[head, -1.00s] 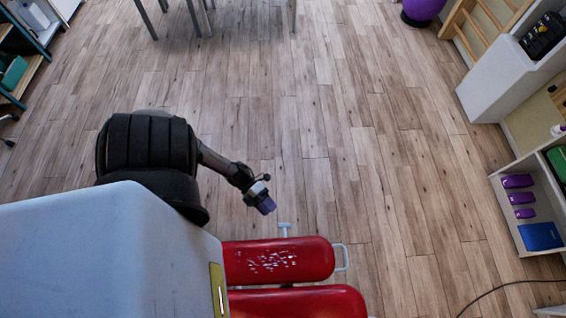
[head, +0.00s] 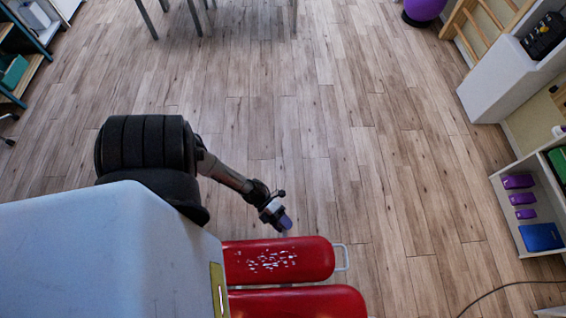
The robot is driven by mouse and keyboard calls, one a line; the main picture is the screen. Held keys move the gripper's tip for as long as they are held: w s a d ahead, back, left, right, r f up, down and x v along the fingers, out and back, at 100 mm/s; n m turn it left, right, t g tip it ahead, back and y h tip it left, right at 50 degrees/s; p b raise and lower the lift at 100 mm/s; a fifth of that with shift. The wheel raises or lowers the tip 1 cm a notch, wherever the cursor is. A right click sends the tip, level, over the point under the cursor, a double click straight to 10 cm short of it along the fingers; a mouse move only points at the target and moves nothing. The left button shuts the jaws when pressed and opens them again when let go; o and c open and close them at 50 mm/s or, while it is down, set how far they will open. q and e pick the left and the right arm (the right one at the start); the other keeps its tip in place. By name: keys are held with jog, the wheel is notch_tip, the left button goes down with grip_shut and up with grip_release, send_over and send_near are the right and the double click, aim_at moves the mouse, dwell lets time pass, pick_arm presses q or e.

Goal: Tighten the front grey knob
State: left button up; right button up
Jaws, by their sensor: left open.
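A red padded piece of equipment (head: 310,258) with pale worn patches lies at the bottom centre, with a second red pad (head: 300,303) beside it. My left gripper (head: 285,222) is over the far edge of the upper pad and points down at it. Its jaws are open, though the fingers look small and dark here. No grey knob can be seen now; the spot at the pad's far edge where a small light grey T-shaped piece showed earlier is covered by the gripper. Whether the gripper touches that piece cannot be told. My right gripper is not in view.
A light grey handle loop (head: 342,257) sticks out at the upper pad's right end. A shelf with purple blocks and a blue box (head: 541,237) stands at the right, with a cable (head: 500,289) on the floor near it. The wooden floor (head: 340,120) beyond is clear.

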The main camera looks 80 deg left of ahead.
pick_arm(q)
grip_shut()
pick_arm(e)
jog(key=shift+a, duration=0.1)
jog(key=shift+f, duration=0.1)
pick_arm(q)
jog(key=shift+f+b, duration=0.2)
jog(key=shift+b, duration=0.4)
jog(key=m+t+h+b, duration=0.1)
jog(key=m+t+b, duration=0.1)
jog(key=b, duration=0.2)
jog(key=shift+f+h+b, duration=0.15)
jog(key=shift+h+b, duration=0.15)
jog(key=shift+h, duration=0.1)
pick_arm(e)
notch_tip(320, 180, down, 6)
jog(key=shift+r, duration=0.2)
pick_arm(q)
jog(key=shift+m+t+h+b, duration=0.5)
jog(key=shift+m+b, duration=0.2)
jog(key=shift+b, duration=0.25)
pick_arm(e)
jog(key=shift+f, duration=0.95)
pick_arm(q)
jog(key=shift+m+h+b, duration=0.4)
jog(key=shift+b, duration=0.1)
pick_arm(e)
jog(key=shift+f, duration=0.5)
pick_arm(q)
jog(key=shift+r, duration=0.2)
